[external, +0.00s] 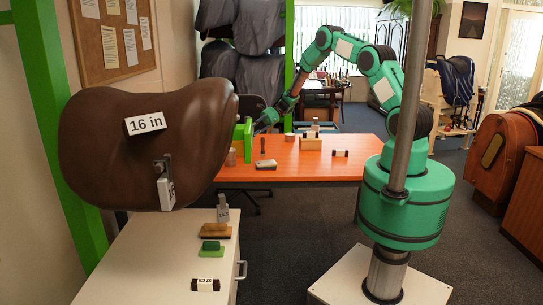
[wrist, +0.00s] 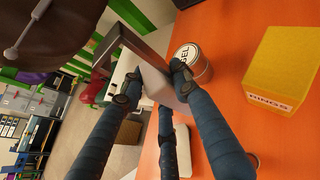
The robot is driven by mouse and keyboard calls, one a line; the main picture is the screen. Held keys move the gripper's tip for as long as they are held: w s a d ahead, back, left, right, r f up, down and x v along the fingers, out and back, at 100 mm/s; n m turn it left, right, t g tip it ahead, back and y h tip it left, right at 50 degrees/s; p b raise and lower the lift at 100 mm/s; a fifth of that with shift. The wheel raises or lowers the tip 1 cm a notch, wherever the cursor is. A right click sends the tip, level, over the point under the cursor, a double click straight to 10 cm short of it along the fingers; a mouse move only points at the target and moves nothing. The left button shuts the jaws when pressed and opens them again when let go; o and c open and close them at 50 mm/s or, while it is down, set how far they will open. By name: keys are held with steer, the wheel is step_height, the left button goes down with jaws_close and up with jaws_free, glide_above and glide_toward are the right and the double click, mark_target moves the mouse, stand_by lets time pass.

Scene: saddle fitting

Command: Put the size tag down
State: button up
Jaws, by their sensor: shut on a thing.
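My gripper (wrist: 155,84) is shut on a pale tag-like block (wrist: 158,88) with a grey metal hook-shaped strip; I take it for the size tag, though no writing on it is readable. It is held above the orange table (wrist: 225,30). In the external view my gripper (external: 266,119) is far off, beside a green upright piece (external: 243,140), and the held tag cannot be made out. A white label reading "16 in" (external: 145,124) sits on the brown saddle (external: 95,155), with another metal-clipped tag (external: 165,187) hanging below it.
A round tin (wrist: 194,68) stands close beside the held tag, with a yellow box (wrist: 283,70) to its right. Several small items, including a green block (external: 211,249), lie on the white cabinet (external: 150,265).

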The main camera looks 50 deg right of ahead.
steer(key=a+f+n+g+b, duration=0.2)
steer(key=a+f, duration=0.1)
steer(key=a, duration=1.8)
steer(key=n+g+b, duration=0.4)
steer(key=g+b, duration=0.1)
glide_above(179, 249)
steer(key=shift+h, duration=0.3)
steer(key=f, duration=1.3)
steer(key=w+f, duration=0.1)
steer(key=f, duration=0.6)
steer(key=shift+d+f, duration=0.25)
steer(key=shift+f, duration=0.05)
steer(key=shift+s+a, duration=0.25)
steer(key=shift+s, duration=0.25)
steer(key=shift+f+b, duration=0.45)
steer(key=shift+f, duration=1.05)
steer(key=shift+f, duration=0.2)
